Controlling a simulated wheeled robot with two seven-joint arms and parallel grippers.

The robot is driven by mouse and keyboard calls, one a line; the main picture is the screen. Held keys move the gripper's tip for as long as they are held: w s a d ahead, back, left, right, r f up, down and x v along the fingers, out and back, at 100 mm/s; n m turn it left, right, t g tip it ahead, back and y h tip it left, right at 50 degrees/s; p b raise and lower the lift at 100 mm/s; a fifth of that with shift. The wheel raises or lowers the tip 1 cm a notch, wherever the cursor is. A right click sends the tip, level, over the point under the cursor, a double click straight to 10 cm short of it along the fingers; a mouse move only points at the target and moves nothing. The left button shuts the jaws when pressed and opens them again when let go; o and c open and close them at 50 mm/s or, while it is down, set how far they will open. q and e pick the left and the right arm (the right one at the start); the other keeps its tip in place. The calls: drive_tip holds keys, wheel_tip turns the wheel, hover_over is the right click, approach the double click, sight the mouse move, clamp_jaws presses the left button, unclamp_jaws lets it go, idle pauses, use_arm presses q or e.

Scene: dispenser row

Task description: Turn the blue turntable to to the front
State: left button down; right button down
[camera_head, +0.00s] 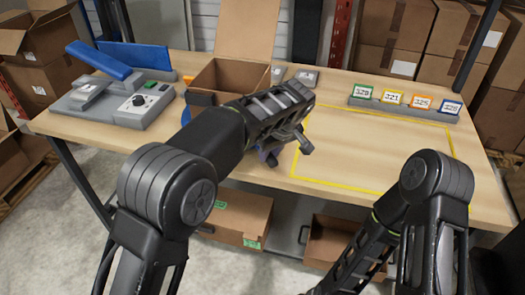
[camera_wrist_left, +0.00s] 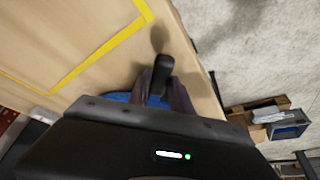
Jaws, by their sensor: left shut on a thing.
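The blue turntable (camera_head: 186,115) is mostly hidden behind my left arm and under an open cardboard box (camera_head: 205,98) in the head view. In the left wrist view, a strip of the turntable (camera_wrist_left: 122,97) shows near the table's edge. A dark upright knob (camera_wrist_left: 164,68) stands there between the fingers of my left gripper (camera_wrist_left: 164,92). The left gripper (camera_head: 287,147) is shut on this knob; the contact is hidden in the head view. My right arm is at the lower right of the head view, with its gripper out of frame.
A grey sealing device (camera_head: 135,103) with blue parts stands on the table's left. A yellow taped outline (camera_head: 385,190) marks bare tabletop at right. A row of numbered labels (camera_head: 392,97) stands behind it. Cardboard boxes (camera_head: 325,240) sit below the table.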

use_arm(q)
drive_tip(key=shift+w+d+r, duration=0.1)
drive_tip(key=shift+w+d, duration=0.05)
drive_tip(key=shift+d, duration=0.1)
drive_tip(key=c, duration=1.2)
unclamp_jaws()
drive_tip(key=shift+d, duration=0.1)
drive_tip(key=shift+o, duration=0.2)
drive_tip(key=v, duration=0.7)
drive_tip(key=shift+r, duration=0.3)
drive_tip(key=shift+s+f, duration=0.1)
drive_tip(key=shift+s, duration=0.1)
